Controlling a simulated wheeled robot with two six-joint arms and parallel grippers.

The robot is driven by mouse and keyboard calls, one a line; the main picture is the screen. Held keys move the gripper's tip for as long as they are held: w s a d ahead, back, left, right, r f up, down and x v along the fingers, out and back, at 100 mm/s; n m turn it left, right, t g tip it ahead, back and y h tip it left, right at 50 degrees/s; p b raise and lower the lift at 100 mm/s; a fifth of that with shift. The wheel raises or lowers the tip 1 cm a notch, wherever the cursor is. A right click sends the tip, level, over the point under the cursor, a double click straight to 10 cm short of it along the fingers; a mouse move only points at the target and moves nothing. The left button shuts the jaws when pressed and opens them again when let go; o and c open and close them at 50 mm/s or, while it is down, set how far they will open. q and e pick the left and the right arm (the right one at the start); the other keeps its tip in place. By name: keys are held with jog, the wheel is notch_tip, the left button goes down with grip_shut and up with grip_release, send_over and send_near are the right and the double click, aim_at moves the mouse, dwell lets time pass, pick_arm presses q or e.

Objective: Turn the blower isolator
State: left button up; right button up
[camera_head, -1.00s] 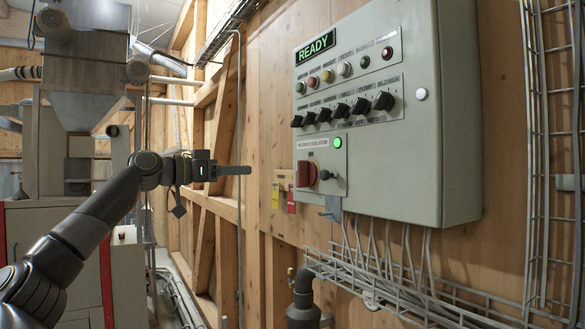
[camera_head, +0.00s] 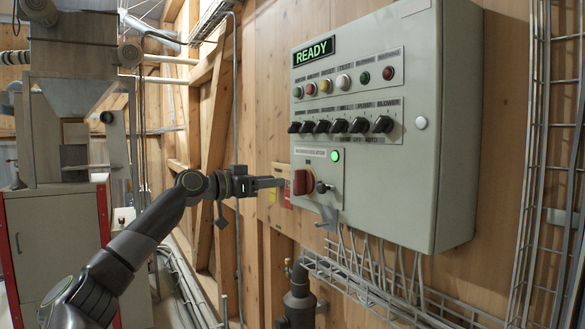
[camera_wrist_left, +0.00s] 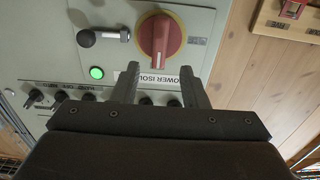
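The blower isolator is a red rotary handle (camera_head: 302,182) on a pale plate at the lower left of the grey control cabinet (camera_head: 455,130). In the left wrist view the red handle (camera_wrist_left: 161,38) stands about upright in the picture, just beyond the fingers. A green lamp (camera_head: 335,155) glows above it, and a black ball knob (camera_head: 321,187) sits to its right. My left gripper (camera_head: 280,183) is just left of the handle, apparently apart from it. In the wrist view its two fingers (camera_wrist_left: 158,78) are spread with nothing between them. My right gripper is not in view.
Several black selector knobs (camera_head: 340,125) and coloured buttons (camera_head: 342,82) sit above the isolator under a READY display (camera_head: 314,50). A grey bracket (camera_head: 328,218) juts out below it. Cables and a wire tray (camera_head: 370,285) run underneath.

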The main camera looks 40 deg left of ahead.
aim_at(294, 179)
pick_arm(q)
jog(key=p+x, duration=0.4)
jog(key=x, duration=0.2)
jog(key=shift+r+p, duration=0.15)
jog(key=shift+p, duration=0.15)
jog(key=shift+w+d, duration=0.15)
jog(key=shift+w, duration=0.3)
jog(key=shift+c, duration=0.3)
grip_shut()
